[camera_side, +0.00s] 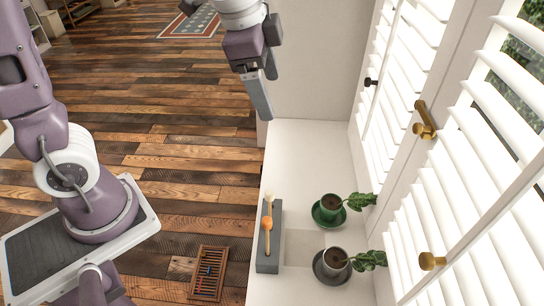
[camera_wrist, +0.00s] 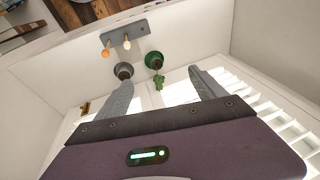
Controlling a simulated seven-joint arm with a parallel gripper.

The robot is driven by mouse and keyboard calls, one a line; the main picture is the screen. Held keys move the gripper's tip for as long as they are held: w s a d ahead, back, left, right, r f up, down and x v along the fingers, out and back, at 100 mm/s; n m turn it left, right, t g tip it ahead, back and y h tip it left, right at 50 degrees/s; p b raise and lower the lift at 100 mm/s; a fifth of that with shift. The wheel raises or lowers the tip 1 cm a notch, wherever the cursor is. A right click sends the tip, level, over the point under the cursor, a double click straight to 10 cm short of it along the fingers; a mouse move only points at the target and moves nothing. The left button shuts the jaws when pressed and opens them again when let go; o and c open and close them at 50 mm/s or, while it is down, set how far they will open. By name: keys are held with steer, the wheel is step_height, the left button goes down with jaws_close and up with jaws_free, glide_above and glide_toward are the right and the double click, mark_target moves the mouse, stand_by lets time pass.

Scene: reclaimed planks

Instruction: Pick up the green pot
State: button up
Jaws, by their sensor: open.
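The green pot (camera_side: 329,205) stands upright on a green saucer on the white sill, with a leafy plant leaning right toward the shutters. It also shows in the wrist view (camera_wrist: 154,59), beyond my gripper's fingers and between them in the picture. My gripper (camera_side: 264,95) is above the far end of the sill, well apart from the pot. In the wrist view my gripper (camera_wrist: 163,92) has its two grey fingers spread wide with nothing between them.
A grey pot (camera_side: 335,259) with a plant stands on a dark saucer nearer the camera. A grey block (camera_side: 268,262) with orange and cream pegs lies left of the pots. White shutters (camera_side: 425,175) with brass knobs line the right. The sill's far part (camera_side: 310,150) is clear.

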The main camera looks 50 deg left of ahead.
steer(key=s+a+r+n+t, duration=0.1)
steer(key=s+a+n+t, duration=0.1)
steer(key=s+n, duration=0.7)
steer(key=s+a, duration=0.1)
steer(key=s, duration=0.7)
steer(key=shift+s+n, duration=0.2)
steer(key=shift+n, duration=0.1)
steer(key=shift+w+r, duration=0.15)
